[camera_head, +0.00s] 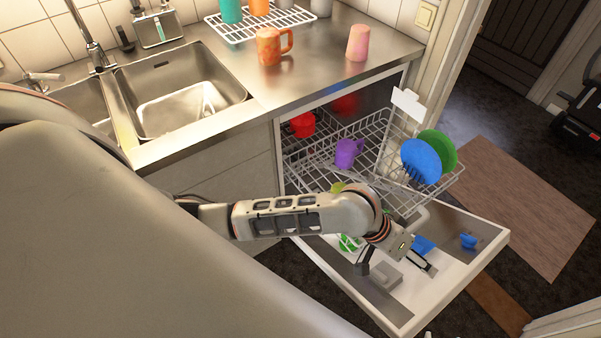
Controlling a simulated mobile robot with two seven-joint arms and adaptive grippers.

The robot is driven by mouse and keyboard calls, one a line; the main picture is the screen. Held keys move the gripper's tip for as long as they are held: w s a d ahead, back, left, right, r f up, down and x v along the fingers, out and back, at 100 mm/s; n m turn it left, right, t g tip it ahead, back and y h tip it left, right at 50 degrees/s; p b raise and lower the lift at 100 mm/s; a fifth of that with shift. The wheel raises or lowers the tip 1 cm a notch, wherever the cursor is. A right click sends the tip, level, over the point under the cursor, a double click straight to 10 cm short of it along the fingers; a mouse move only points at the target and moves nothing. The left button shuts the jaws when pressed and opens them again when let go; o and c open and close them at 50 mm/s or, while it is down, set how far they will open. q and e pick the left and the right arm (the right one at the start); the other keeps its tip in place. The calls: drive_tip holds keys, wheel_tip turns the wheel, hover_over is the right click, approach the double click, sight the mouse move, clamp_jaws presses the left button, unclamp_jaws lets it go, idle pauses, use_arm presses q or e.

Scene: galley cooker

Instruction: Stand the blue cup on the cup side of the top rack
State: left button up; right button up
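The top rack (447,183) is pulled out of the dishwasher. A purple cup (348,153) and a red cup (303,124) stand on its left part; a blue plate (421,161) and a green plate (440,147) stand on its right part. A small blue object (468,241), perhaps the blue cup, is on the open door. Another blue shape (424,245), partly hidden, shows just beyond my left gripper (396,272). I cannot tell which is the cup. The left gripper is over the door, fingers apart, with no held object visible.
The open dishwasher door (489,240) juts out below the rack. The counter (330,72) holds an orange mug (268,46), a pink cup (358,43) and a white drying rack (237,36). A white tag (407,103) stands at the rack's back. The sink is at left.

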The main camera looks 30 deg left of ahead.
use_arm(q)
drive_tip(key=s+a+f+t+y, duration=0.1)
drive_tip(key=s+a+f+t, duration=0.1)
drive_tip(key=a, duration=0.6)
drive_tip(key=s+a+f+t+y, duration=0.2)
drive_tip(key=s+a+f, duration=0.2)
drive_tip(key=a, duration=0.4)
drive_tip(key=s+a+f+m+t+y, duration=0.1)
drive_tip(key=s+a+f+t, duration=0.2)
drive_tip(key=s+a, duration=0.2)
drive_tip(key=a, duration=0.3)
drive_tip(key=shift+s+a+f+y, duration=0.15)
drive_tip(key=shift+a+f+y, duration=0.1)
drive_tip(key=shift+f+y, duration=0.15)
drive_tip(key=shift+r, duration=0.1)
